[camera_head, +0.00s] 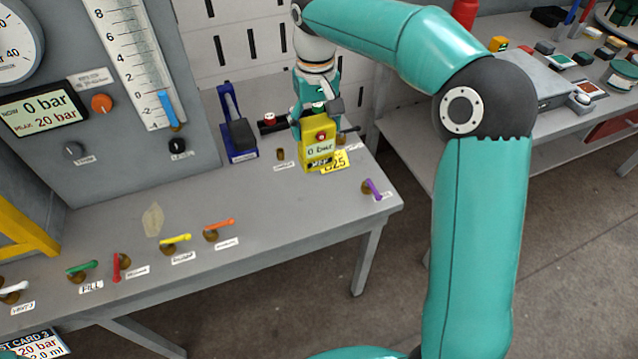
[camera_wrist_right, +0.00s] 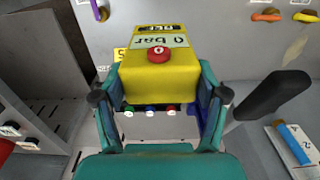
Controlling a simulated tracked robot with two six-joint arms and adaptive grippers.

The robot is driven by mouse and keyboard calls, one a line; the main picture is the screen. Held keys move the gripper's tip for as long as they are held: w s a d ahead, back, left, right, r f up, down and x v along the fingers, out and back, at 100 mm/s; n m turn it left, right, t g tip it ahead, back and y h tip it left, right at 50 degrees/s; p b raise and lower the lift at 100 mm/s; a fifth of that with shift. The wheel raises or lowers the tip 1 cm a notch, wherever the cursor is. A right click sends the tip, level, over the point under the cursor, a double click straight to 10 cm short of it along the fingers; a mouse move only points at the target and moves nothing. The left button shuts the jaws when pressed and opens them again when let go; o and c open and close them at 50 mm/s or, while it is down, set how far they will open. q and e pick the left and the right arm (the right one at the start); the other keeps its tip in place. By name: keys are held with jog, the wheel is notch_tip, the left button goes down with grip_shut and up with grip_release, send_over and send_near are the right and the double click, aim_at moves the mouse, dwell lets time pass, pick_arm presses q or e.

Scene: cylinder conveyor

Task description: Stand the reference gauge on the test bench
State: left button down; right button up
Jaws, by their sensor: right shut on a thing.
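The reference gauge (camera_head: 319,152) is a yellow box with a "0 bar" display and a red button. My right gripper (camera_head: 318,118) is shut on it, above the right part of the grey test bench (camera_head: 300,220). In the right wrist view the gauge (camera_wrist_right: 160,78) sits between the two fingers of the gripper (camera_wrist_right: 160,98), with small coloured buttons or ports along its near edge. The gauge looks roughly upright. I cannot tell whether its base touches the bench. My left gripper is not in view.
A blue hand pump (camera_head: 240,135) stands left of the gauge. A yellow card (camera_head: 335,160) is close beside it. A purple-handled valve (camera_head: 373,188) is near the right edge. Several coloured valves line the front. A grey gauge panel (camera_head: 205,100) rises at left.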

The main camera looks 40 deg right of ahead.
notch_tip(320, 180, down, 16)
jog(key=shift+r, duration=0.25)
jog(key=shift+w+f, duration=0.1)
jog(key=o, duration=1.7)
jog(key=shift+c, duration=0.2)
notch_tip(320, 180, up, 12)
jog(key=shift+r, duration=0.1)
